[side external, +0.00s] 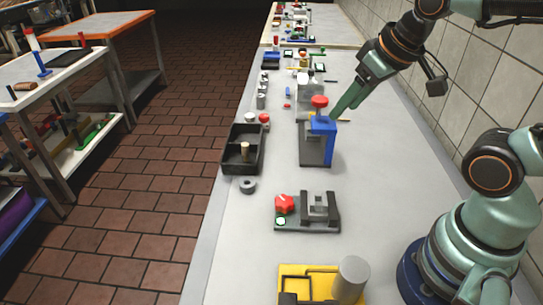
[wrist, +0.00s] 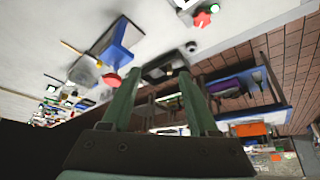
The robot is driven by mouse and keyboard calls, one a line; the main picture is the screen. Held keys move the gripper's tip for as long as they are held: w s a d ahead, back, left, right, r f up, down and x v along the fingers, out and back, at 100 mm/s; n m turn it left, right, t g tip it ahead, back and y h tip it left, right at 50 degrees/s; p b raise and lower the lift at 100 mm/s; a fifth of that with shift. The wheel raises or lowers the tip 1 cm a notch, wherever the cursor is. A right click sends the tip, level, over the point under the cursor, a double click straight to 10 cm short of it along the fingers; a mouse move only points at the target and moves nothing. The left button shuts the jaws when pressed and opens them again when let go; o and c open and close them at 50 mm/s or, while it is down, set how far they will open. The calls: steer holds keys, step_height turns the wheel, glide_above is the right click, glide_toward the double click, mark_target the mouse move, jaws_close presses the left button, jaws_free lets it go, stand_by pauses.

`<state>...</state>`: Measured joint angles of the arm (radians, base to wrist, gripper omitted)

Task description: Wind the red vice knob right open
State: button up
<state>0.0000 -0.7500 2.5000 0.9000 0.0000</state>
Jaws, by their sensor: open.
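A red lobed knob (side external: 284,204) sits on a grey base plate beside a grey vice-like block (side external: 320,207), near the front of the bench. In the wrist view the lobed knob (wrist: 202,18) is at the top, far from my fingers. A second red knob (side external: 319,101), rounder, stands on top of a blue and grey block (side external: 324,140); it also shows in the wrist view (wrist: 112,80). I cannot tell for sure which is the vice knob. My gripper (side external: 338,111) is open and empty, beside the rounder knob and blue block. Whether it touches them is unclear.
A black tray (side external: 228,155) with a peg and a grey ring (side external: 247,185) lie near the bench's left edge. A yellow fixture (side external: 295,273) with a grey cylinder is in front. Several small parts crowd the far bench. A tiled wall (side external: 497,70) borders the right.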

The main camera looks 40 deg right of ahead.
stand_by(0.3)
steer(key=o, duration=0.4)
steer(key=m+g, duration=0.6)
steer(key=m, duration=1.6)
glide_above(286, 200)
step_height(286, 200, down, 10)
step_height(286, 200, down, 12)
steer(key=shift+r, duration=0.1)
jaws_close()
